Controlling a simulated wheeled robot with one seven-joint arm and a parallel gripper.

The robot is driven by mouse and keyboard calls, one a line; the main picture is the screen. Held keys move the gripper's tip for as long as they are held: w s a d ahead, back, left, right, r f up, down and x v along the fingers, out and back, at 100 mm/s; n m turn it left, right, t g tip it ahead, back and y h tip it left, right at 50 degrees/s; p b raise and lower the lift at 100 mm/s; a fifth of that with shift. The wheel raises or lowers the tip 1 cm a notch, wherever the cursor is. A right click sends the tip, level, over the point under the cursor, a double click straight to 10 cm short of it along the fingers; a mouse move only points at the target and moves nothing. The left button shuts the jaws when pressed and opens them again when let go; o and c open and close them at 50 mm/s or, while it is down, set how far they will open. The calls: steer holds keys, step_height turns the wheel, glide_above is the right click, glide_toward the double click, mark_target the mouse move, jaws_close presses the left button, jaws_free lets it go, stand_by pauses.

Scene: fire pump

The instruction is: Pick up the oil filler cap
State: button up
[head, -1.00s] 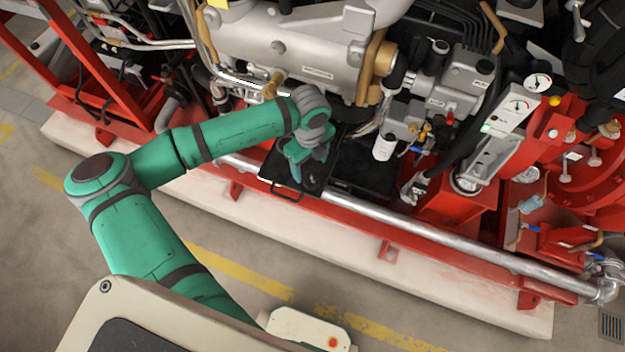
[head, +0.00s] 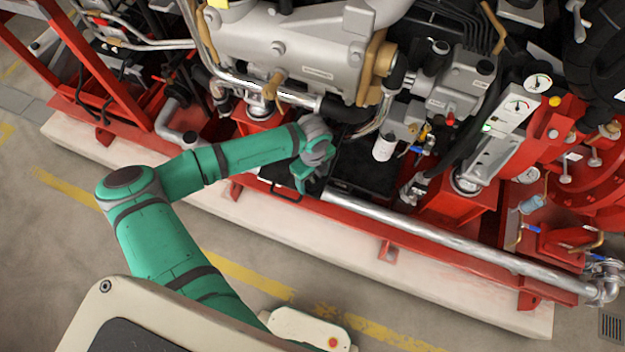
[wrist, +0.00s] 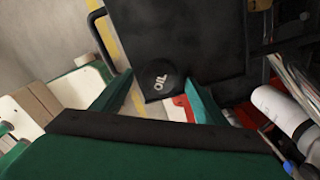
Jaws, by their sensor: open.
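The oil filler cap (wrist: 160,80) is a black round cap marked "OIL" in white letters. In the wrist view it shows between the two green fingers of my gripper (wrist: 159,88), just beyond their tips, against the edge of a black tray-like surface (wrist: 195,35). I cannot tell if the fingers touch it. In the head view my gripper (head: 309,179) is low in front of the engine, over the near edge of the black tray (head: 350,187). The cap cannot be made out there; my gripper seems to hide it.
A silver pipe (head: 440,237) runs along the red base frame right of my gripper. A white cylinder (head: 384,148) hangs from the engine block (head: 300,45) above the tray. A thin black handle (head: 285,194) sticks out at the tray's near left. The floor in front is clear.

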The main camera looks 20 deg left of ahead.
steer(key=c, duration=1.3)
steer(key=shift+o, duration=0.2)
steer(key=shift+r, duration=0.15)
